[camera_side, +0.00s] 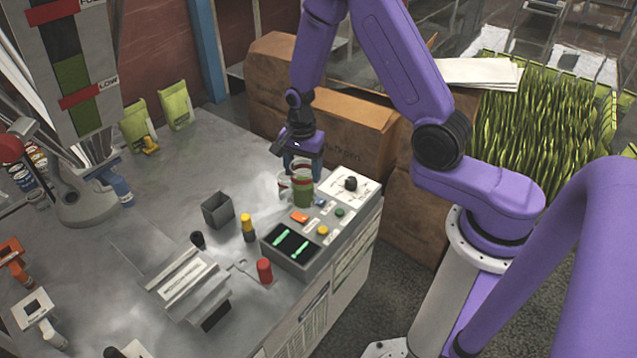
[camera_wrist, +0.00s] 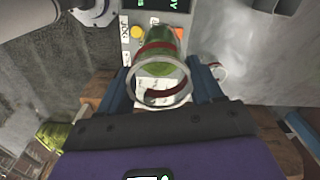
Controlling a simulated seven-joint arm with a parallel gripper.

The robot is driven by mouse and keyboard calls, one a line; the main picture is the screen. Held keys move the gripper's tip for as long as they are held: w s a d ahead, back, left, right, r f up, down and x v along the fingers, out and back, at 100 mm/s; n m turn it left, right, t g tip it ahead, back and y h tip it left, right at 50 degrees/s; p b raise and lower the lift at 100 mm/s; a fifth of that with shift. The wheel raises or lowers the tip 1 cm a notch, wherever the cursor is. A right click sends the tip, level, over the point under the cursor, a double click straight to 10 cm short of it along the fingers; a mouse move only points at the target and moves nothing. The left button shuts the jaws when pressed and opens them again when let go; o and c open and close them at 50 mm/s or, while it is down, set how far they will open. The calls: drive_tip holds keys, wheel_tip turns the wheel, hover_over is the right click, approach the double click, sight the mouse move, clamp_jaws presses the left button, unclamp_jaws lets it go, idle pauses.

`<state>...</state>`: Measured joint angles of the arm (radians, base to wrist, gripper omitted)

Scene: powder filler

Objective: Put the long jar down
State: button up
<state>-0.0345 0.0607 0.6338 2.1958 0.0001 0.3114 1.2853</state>
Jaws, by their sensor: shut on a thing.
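The long jar is a clear open jar with green in it and a red band; it shows in the side view (camera_side: 302,190) just below my gripper (camera_side: 303,165). In the wrist view the jar (camera_wrist: 158,49) stands between the two blue fingers of my gripper (camera_wrist: 163,90), its round rim towards the camera. My gripper is shut on it near the rim. The jar is over or beside the back of the control panel (camera_side: 328,220); I cannot tell whether its base touches anything. A second, pale jar (camera_side: 284,186) is close on its left, and also shows in the wrist view (camera_wrist: 218,71).
A grey square cup (camera_side: 217,211), a yellow-topped bottle (camera_side: 247,228) and a red cylinder (camera_side: 264,271) stand on the metal table. The panel has coloured buttons and a dark display. Cardboard boxes (camera_side: 345,130) stand behind the table.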

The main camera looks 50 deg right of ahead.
drive_tip(key=s+r+n, duration=0.5)
drive_tip(key=r+n, duration=0.2)
drive_tip(key=n, duration=0.8)
drive_tip(key=shift+s+a+r, duration=0.15)
drive_tip(key=shift+s+r, duration=0.1)
drive_tip(key=shift+r, duration=0.1)
